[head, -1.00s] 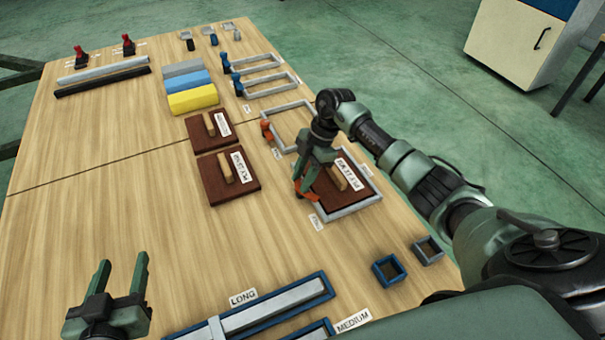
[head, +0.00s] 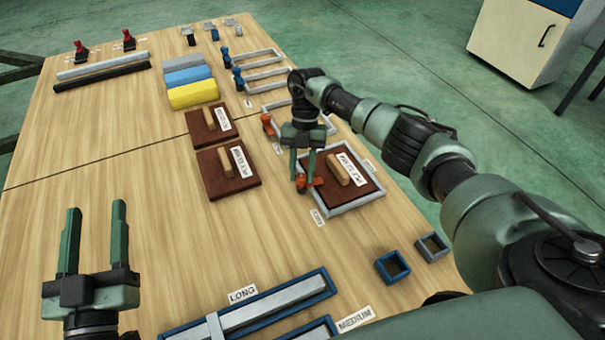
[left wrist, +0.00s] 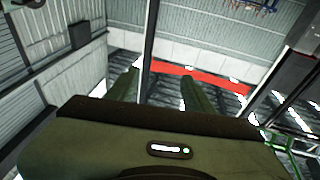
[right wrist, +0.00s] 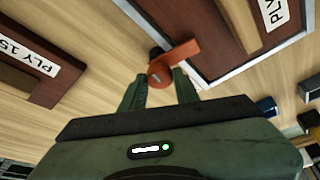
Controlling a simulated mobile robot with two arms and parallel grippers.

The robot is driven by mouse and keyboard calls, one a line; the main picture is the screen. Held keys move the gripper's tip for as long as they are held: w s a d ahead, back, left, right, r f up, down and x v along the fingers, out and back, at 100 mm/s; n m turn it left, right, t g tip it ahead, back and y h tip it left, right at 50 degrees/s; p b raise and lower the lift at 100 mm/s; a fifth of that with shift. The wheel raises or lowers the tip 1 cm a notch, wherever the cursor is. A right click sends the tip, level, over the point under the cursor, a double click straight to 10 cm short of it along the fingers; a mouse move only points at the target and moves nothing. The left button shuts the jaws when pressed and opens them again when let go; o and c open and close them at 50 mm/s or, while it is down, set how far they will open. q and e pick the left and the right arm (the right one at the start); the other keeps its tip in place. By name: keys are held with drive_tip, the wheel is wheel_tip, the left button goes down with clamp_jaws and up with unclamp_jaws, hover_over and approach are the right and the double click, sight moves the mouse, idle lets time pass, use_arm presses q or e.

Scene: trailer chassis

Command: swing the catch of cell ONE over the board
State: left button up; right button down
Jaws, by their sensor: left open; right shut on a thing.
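My right gripper (head: 306,182) points down at the near cell's left side and is shut on an orange catch (right wrist: 178,60). In the right wrist view the catch sits between the fingertips, and its arm reaches across the grey frame (right wrist: 210,78) to the edge of the dark brown board (right wrist: 190,25). In the head view this board (head: 328,190), with a wooden handle and white label, lies inside the grey frame (head: 357,204). The small cell tag (head: 318,217) is too small to read. My left gripper (head: 95,208) is open and empty above the table's near left.
A second orange catch (head: 267,122) stands by the frame behind. Two brown boards (head: 228,174) (head: 208,124) lie to the left. Small blue (head: 392,267) and grey (head: 432,247) boxes and a long blue tray (head: 262,310) are nearer. The table's middle left is clear.

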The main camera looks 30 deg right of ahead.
use_arm(q)
drive_tip(key=shift+s+d+r+t+h+b, duration=0.15)
drive_tip(key=shift+s+r+t, duration=0.1)
drive_tip(key=shift+r+t, duration=0.35)
drive_tip(key=shift+s+a+r+t+h+b, duration=0.1)
drive_tip(key=shift+s+r+t+h, duration=0.15)
drive_tip(key=shift+r, duration=0.6)
drive_tip(key=shift+s+d+r+t+h+b, duration=0.1)
drive_tip(key=shift+s+r+t+b, duration=0.1)
drive_tip(key=shift+r+t, duration=0.4)
use_arm(e)
drive_tip(key=shift+n+g+h, duration=0.3)
drive_tip(key=shift+n, duration=0.8)
use_arm(q)
drive_tip(key=shift+r, duration=0.1)
use_arm(e)
drive_tip(key=c, duration=1.1)
unclamp_jaws()
drive_tip(key=shift+w+r, duration=0.15)
drive_tip(key=shift+r, duration=0.25)
use_arm(q)
drive_tip(key=f+g, duration=0.1)
drive_tip(key=w+f+g+p, duration=0.1)
drive_tip(key=f, duration=0.1)
drive_tip(key=f+g+y, duration=0.1)
drive_tip(key=f, duration=0.1)
drive_tip(key=shift+w+a, duration=0.2)
drive_tip(key=shift+w, duration=0.1)
use_arm(e)
drive_tip(key=v, duration=0.7)
